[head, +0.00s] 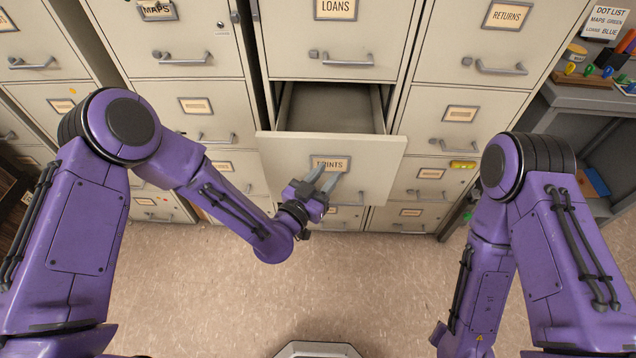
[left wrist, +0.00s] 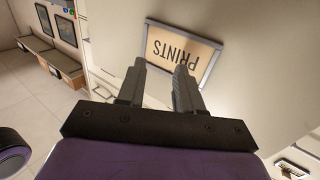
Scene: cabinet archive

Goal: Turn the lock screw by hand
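The PRINTS drawer (head: 375,165) is pulled out of the middle cabinet, and its visible inside is bare. Its label (head: 343,163) is partly covered by my left gripper (head: 327,180); it also shows upside down in the left wrist view (left wrist: 180,55). My left gripper (left wrist: 159,67) points at the drawer front just below the label. Its two fingers are apart with nothing visible between them. I cannot tell whether they touch the front. No lock screw can be made out on this front; my gripper hides part of it. My right gripper is out of the head view.
The LOANS drawer (head: 375,40) above is shut, with a small round knob (head: 314,54) left of its handle. The RETURNS drawer (head: 540,45) is shut at the right. A grey side table (head: 590,100) with small coloured items stands far right. The floor (head: 340,280) in front is clear.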

